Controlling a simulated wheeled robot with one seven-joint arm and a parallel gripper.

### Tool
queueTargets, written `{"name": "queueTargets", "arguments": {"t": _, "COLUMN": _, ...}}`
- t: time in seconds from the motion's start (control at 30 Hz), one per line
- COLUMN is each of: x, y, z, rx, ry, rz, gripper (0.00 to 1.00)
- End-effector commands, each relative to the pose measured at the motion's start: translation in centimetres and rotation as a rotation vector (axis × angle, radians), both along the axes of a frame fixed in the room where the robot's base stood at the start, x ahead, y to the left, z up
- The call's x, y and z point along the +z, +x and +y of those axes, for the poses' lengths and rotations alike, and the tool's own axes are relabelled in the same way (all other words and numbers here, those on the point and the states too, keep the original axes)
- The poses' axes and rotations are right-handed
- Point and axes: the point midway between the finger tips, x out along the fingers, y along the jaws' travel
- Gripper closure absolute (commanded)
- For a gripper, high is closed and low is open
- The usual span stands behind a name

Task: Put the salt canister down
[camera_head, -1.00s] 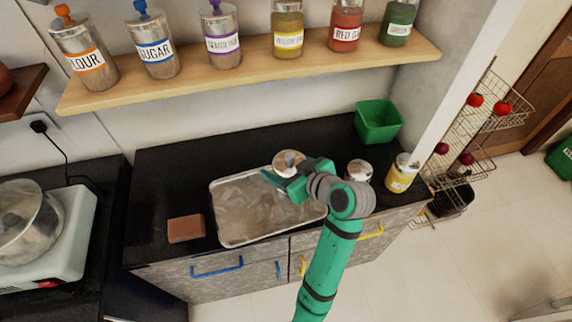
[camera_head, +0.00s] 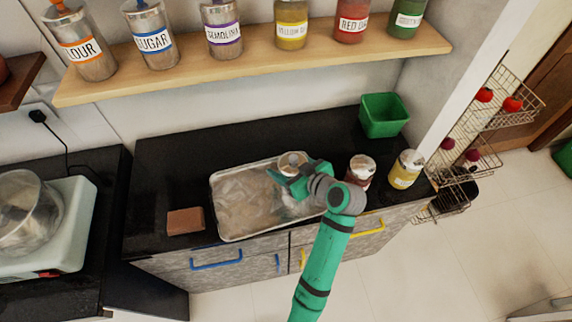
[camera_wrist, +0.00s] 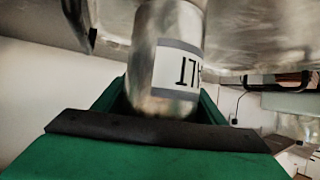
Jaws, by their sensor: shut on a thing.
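The salt canister (camera_wrist: 165,60) is a metal cylinder with a white label on a grey band. The label reads upside down in the wrist view, with only part of its letters showing. In the head view its round metal top (camera_head: 292,160) shows over the right part of the metal tray. My gripper (camera_head: 291,181) is shut on the canister from the front right, with the green fingers around its side. The canister looks upright. Its base is hidden behind my gripper, so I cannot tell whether it touches the tray.
The shallow tray (camera_head: 216,205) lies on the black counter (camera_head: 165,165). A brown block (camera_head: 186,221) is left of it. A red-labelled jar (camera_head: 360,170) and a yellow-labelled jar (camera_head: 406,170) stand right, near my wrist. A green bin (camera_head: 384,115) is behind. A jar shelf (camera_head: 185,80) runs above.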

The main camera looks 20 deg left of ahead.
Motion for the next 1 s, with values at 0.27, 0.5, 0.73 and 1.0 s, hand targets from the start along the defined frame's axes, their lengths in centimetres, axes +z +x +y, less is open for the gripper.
{"name": "queueTargets", "arguments": {"t": 0.27, "x": 0.0, "y": 0.1, "z": -0.1, "rx": -0.003, "ry": 0.002, "rz": -0.003, "gripper": 0.85}}
{"name": "queueTargets", "arguments": {"t": 0.5, "x": -0.2, "y": 0.1, "z": -0.1, "rx": -0.002, "ry": 0.001, "rz": -0.001, "gripper": 0.17}}
{"name": "queueTargets", "arguments": {"t": 0.73, "x": 0.2, "y": 0.1, "z": -0.1, "rx": -0.003, "ry": 0.001, "rz": -0.002, "gripper": 0.17}}
{"name": "queueTargets", "arguments": {"t": 1.0, "x": 2.1, "y": -1.6, "z": -3.4, "rx": -0.007, "ry": 0.001, "rz": -0.002, "gripper": 0.17}}
